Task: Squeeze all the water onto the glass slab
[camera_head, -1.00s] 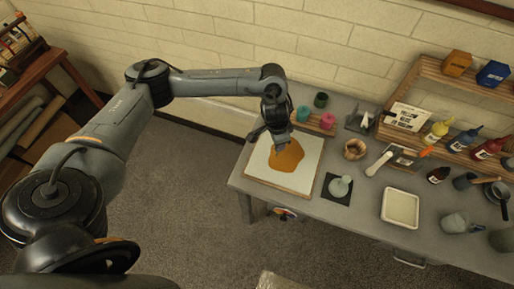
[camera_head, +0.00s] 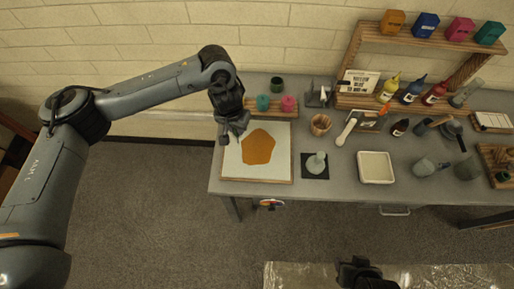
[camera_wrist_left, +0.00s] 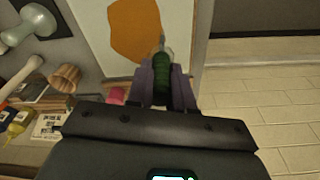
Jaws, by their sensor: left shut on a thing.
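The pale glass slab (camera_head: 281,169) lies at the left end of the grey table, with an orange patch (camera_head: 258,148) on it. The patch also shows in the wrist view (camera_wrist_left: 134,28). My left gripper (camera_head: 231,134) is above the slab's left side, beside the patch. In the wrist view the left gripper (camera_wrist_left: 163,72) is shut on a dark green dropper bulb (camera_wrist_left: 162,84) with a pale tip beyond it. I cannot tell whether water is in it. My right gripper (camera_head: 362,272) shows only partly at the bottom edge; its fingers are unclear.
A glass muller (camera_head: 316,161) stands on a dark mat right of the slab. A white tray (camera_head: 375,168) lies farther right. Behind are a wooden cup (camera_head: 320,124), small coloured pots and a wooden shelf (camera_head: 420,40) with bottles. The table's front edge is clear.

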